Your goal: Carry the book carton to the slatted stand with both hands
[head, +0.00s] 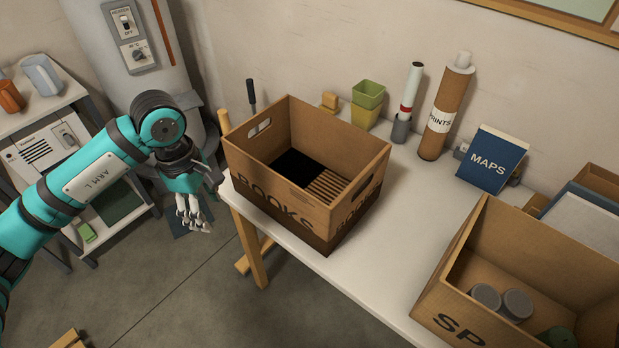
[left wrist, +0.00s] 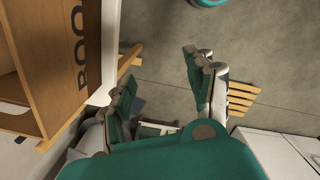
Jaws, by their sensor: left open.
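The book carton (head: 275,200) is an open brown box marked BOOKS, with a hand hole in its left end. It stands on the left end of the white table; a dark patch and light slats show inside it. The carton also shows at the left of the left wrist view (left wrist: 45,65). My left gripper (head: 193,222) hangs open and empty just left of the carton and the table edge, apart from both. Its spread fingers show in the left wrist view (left wrist: 165,92). A slatted wooden piece (left wrist: 242,98), probably the stand, is on the floor there. My right gripper is not in view.
A second carton (head: 455,245) marked SP holds several cans at the table's right. Green and yellow pots (head: 367,100), a PRINTS tube (head: 445,108) and a MAPS book (head: 491,158) stand along the back. A shelf (head: 75,100) and grey tank (head: 140,75) are left. Floor before the table is mostly clear.

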